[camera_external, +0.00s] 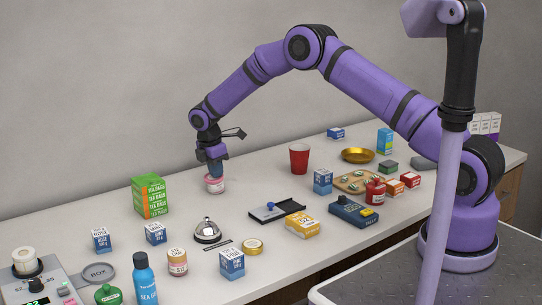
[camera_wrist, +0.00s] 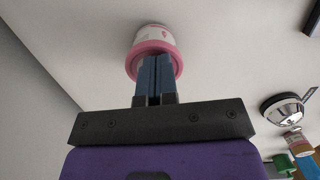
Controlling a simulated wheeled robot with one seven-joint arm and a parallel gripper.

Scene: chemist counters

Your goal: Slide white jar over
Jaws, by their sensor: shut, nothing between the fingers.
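A small white jar with a pink band (camera_external: 215,187) stands on the white counter below my gripper, left of the red cup. It also shows in the wrist view (camera_wrist: 154,37), straight ahead of my fingers. My gripper (camera_external: 215,173) points down at the jar, with its blue fingers (camera_wrist: 155,62) pressed together and empty. The fingertips overlap the near pink edge of the jar in the wrist view. I cannot tell whether they touch it. Part of the jar's near edge is hidden behind the fingers.
A red cup (camera_external: 299,158) stands to the right of the jar. A green tea box (camera_external: 149,196) stands to the left. A silver bell (camera_external: 207,231) and a black tray (camera_external: 277,210) are nearer the front. The counter right around the jar is clear.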

